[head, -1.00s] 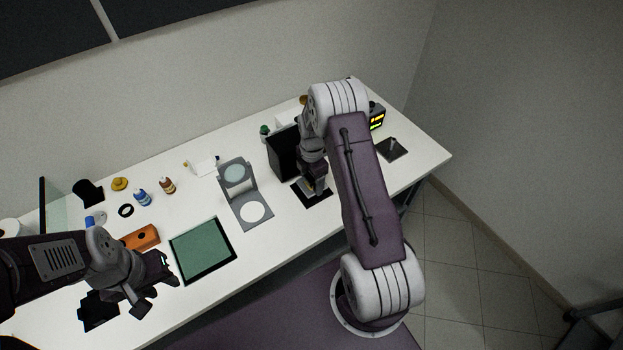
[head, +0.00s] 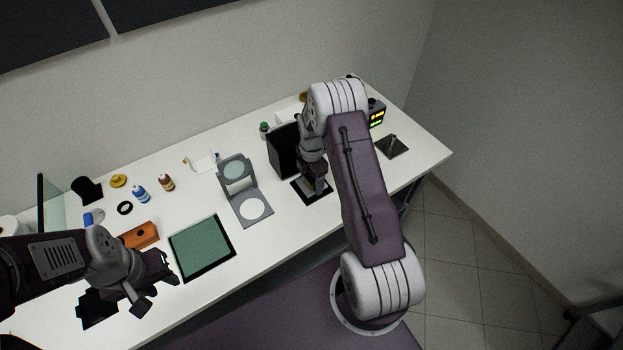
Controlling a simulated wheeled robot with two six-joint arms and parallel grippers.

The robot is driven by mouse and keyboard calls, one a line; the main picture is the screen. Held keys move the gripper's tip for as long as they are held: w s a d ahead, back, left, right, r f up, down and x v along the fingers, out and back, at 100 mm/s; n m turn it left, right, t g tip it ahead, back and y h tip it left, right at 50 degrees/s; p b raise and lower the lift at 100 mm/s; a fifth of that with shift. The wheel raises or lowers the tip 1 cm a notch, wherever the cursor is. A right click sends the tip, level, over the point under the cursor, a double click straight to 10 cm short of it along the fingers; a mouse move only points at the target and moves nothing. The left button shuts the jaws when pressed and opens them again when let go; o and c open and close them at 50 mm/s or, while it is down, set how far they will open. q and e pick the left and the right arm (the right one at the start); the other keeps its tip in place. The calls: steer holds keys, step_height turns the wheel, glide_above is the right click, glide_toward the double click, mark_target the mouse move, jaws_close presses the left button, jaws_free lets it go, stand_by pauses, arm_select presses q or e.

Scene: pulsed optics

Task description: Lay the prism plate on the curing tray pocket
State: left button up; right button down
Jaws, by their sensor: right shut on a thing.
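My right gripper (head: 318,191) points down over a small black tray (head: 308,201) near the front edge of the white table. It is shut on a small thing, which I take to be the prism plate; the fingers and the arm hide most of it. A pale patch shows beside the fingers, within the tray's outline. I cannot tell whether the held thing touches the tray. My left gripper (head: 158,290) is empty, with its fingers apart, in front of the table's left part.
A grey hinged stand (head: 249,208) with pale discs and a green mat (head: 202,247) lie left of the tray. A black upright box (head: 283,152) stands close behind it. An orange block (head: 139,236) and small bottles are farther left. A dark square plate (head: 392,146) lies at right.

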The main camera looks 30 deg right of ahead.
steer(key=shift+f, duration=0.3)
steer(key=shift+c, duration=0.2)
jaws_free()
steer(key=shift+r+b, duration=0.35)
steer(key=shift+r, duration=0.05)
step_height(320, 180, up, 8)
steer(key=shift+r+b, duration=0.15)
steer(key=shift+b, duration=0.4)
steer(key=shift+a, duration=0.1)
